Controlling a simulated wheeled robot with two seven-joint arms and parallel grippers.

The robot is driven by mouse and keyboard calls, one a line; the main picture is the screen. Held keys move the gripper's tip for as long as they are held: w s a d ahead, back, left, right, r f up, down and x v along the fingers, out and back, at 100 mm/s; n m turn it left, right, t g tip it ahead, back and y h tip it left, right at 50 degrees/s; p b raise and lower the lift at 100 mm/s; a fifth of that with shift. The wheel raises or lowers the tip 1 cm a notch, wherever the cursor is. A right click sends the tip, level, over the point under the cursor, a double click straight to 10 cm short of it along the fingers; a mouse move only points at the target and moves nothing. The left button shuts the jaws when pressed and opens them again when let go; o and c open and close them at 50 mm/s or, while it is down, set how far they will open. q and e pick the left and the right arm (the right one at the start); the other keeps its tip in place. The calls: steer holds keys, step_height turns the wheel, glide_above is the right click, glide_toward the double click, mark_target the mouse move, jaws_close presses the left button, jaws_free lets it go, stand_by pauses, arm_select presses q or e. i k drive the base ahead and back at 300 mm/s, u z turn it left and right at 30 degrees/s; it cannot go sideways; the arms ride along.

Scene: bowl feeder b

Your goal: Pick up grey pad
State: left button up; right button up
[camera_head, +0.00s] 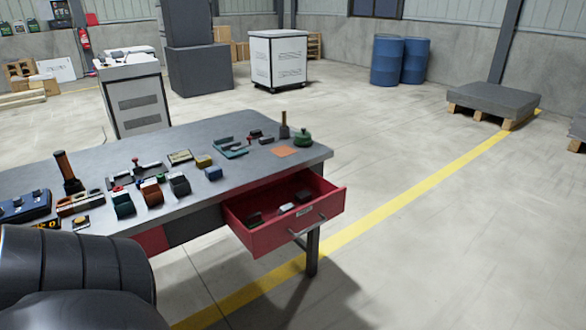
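No item stands out surely as the grey pad at this size. A dark grey block (179,184) with a rounded top stands on the grey workbench (235,180) among other blocks. Small dark and grey pieces (285,208) lie inside the open red drawer (270,237) under the bench's right end. A flat orange pad (284,152) lies on the bench top near the right corner. Neither of my grippers is in view. Only a dark link of my own arm shows at the lower left, covering the near left part of the bench.
A blue control box (25,205), a brown-handled tool (67,172) and a green round piece (303,138) are on the bench. The pulled-out drawer juts toward the front right.

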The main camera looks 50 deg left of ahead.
mark_target(289, 207)
steer(key=u, duration=0.95)
steer(key=i, duration=1.25)
steer(key=u, duration=1.35)
